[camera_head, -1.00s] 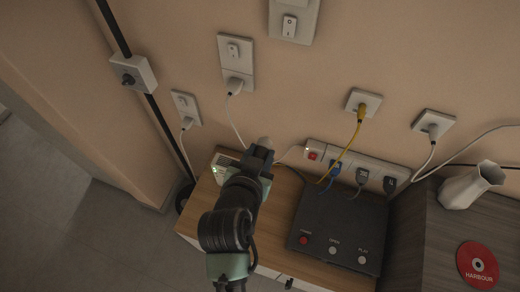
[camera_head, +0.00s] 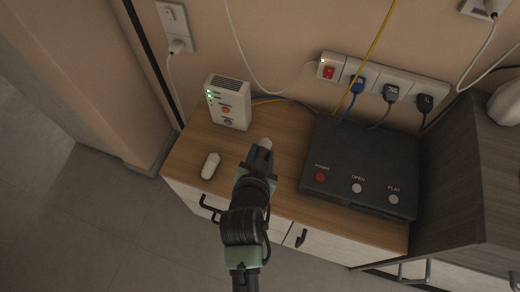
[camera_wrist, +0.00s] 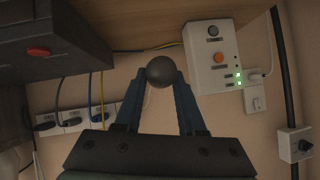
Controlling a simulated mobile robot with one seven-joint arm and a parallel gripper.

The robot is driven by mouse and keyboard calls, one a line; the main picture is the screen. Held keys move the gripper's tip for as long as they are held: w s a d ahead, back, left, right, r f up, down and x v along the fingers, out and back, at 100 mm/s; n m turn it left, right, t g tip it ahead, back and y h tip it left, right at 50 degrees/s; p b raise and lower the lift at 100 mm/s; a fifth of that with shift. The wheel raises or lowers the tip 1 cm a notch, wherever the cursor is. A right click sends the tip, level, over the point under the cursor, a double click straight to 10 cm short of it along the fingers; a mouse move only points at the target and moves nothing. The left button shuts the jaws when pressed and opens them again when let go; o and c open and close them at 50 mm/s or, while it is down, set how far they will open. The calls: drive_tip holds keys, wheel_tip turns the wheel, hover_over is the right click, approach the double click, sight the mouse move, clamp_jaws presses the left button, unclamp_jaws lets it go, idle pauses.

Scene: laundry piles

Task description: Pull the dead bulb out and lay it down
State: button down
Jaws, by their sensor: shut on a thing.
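My gripper (camera_head: 262,154) is shut on a small rounded thing, which I take to be the bulb. Its pale tip (camera_head: 265,142) shows past the fingers in the head view. In the wrist view its round end (camera_wrist: 160,70) looks dark grey, between the two fingertips of my gripper (camera_wrist: 160,76). The gripper is in front of the wooden cabinet top (camera_head: 285,140), between the white box and the black player; its height above the wood is unclear. A second white, capsule-shaped thing (camera_head: 210,166) lies on the cabinet top near the front left edge. No socket for the bulb can be made out.
A white box with green lights (camera_head: 230,102) stands at the back left of the cabinet. A black player (camera_head: 360,165) fills the right side. A power strip (camera_head: 383,83) with several plugs and cables runs along the wall. Some bare wood lies around the capsule-shaped thing.

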drive_tip(key=f, duration=0.1)
drive_tip(key=f+b, duration=0.1)
drive_tip(key=shift+s+f, duration=0.3)
drive_tip(key=shift+s, duration=0.1)
wheel_tip(320, 180, down, 8)
drive_tip(key=b, duration=0.5)
drive_tip(key=shift+r, duration=0.15)
drive_tip(key=shift+c, duration=2.1)
unclamp_jaws()
drive_tip(key=shift+r, duration=0.1)
